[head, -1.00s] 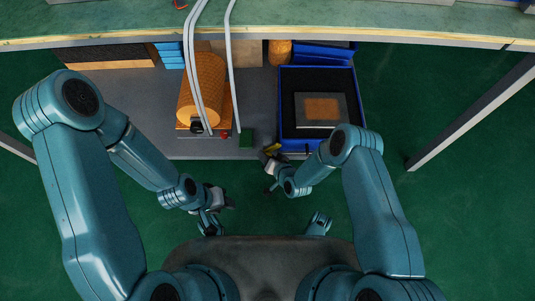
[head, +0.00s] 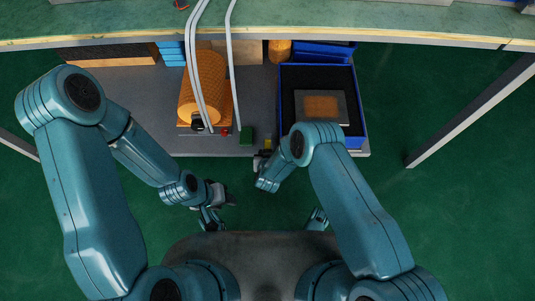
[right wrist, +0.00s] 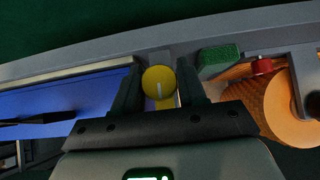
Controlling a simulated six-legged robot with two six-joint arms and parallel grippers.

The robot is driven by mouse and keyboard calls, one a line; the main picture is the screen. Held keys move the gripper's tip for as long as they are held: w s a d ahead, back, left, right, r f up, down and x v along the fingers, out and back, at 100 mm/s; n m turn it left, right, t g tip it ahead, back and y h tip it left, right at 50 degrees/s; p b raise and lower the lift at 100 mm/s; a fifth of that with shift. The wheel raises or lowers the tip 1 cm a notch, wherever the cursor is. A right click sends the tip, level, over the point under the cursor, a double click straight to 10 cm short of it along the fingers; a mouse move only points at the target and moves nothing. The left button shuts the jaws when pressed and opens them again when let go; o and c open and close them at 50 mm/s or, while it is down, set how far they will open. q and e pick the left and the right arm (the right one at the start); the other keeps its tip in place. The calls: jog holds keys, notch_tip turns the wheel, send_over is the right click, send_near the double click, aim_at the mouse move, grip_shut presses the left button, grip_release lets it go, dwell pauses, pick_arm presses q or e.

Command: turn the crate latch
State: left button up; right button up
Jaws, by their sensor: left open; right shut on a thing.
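The crate latch is yellow, with a round knob (right wrist: 159,82) that bears a pale line in the right wrist view. In the head view it is a small yellow piece (head: 268,143) at the front left corner of the blue crate (head: 362,120). My right gripper (right wrist: 161,92) is shut on the latch, one dark finger on each side of the knob. In the head view my right gripper (head: 262,158) is partly hidden by its own wrist. My left gripper (head: 226,196) is open and empty in front of the shelf, left of the latch.
A green block (head: 246,136) and a red knob (head: 224,132) are just left of the latch. An orange roll (head: 207,88) and pale hoses (head: 233,70) are farther left. The bench edge (head: 290,41) crosses above the grey shelf (head: 262,100).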

dwell(0.5)
jog(key=o, duration=1)
jog(key=shift+c, duration=0.2)
jog(key=shift+s+r+p, duration=0.2)
jog(key=shift+r+p, duration=0.2)
jog(key=shift+p, duration=0.1)
jog(key=p+v, duration=1.3)
jog(key=v, duration=0.2)
jog(key=shift+s, duration=0.25)
